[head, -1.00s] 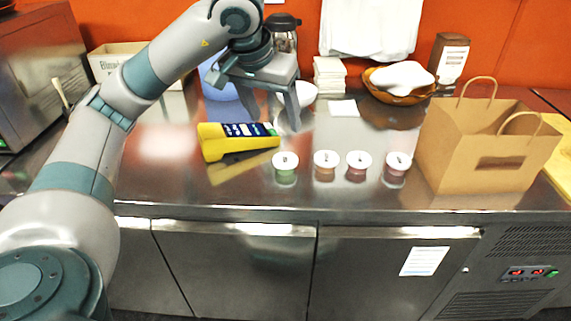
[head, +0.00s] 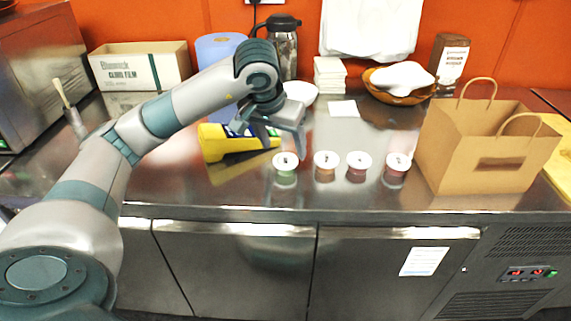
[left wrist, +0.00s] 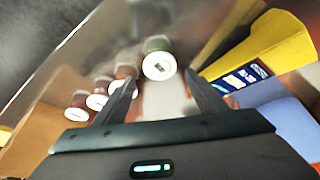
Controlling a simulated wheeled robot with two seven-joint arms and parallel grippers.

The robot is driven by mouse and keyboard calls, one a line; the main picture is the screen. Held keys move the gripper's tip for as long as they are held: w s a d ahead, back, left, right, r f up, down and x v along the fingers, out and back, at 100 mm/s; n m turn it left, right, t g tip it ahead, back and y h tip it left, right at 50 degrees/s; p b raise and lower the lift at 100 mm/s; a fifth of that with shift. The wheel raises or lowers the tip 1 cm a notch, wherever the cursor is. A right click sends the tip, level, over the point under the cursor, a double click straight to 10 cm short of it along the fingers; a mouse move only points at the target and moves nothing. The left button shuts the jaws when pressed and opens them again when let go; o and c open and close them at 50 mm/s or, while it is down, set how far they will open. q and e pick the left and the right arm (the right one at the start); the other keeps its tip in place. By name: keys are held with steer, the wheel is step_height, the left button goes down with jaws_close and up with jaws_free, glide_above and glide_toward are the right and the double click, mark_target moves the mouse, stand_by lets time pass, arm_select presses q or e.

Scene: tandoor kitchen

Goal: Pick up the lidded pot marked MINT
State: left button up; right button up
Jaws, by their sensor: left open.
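Several small lidded pots with white lids stand in a row near the counter's front edge. The leftmost in the head view has a green body (head: 285,179); its lid mark is too small to read. The others are an orange-brown pot (head: 325,175), a red pot (head: 357,175) and a dark red pot (head: 395,179). My left gripper (head: 285,144) is open and empty, above and just behind the green pot. In the left wrist view the green pot's lid (left wrist: 159,66) shows between and beyond the fingertips (left wrist: 160,82), apart from them. My right gripper is out of view.
A paper bag (head: 470,150) stands right of the pots. A white bowl (head: 301,91), napkins (head: 330,76) and a basket (head: 402,97) are behind. The counter in front of the yellow box is clear.

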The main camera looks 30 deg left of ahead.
mark_target(285, 160)
arm_select(q)
steer(key=shift+s+f+p+x, duration=0.1)
steer(key=shift+s+p+x, duration=0.1)
steer(key=shift+x, duration=0.5)
steer(key=shift+s+f+p+x, duration=0.1)
steer(key=shift+p+x, duration=0.05)
steer(key=shift+x, duration=0.55)
steer(key=shift+s+p+x, duration=0.2)
steer(key=shift+x, duration=0.5)
steer(key=shift+w+f, duration=0.25)
steer(key=shift+f, duration=0.2)
steer(key=c, duration=1)
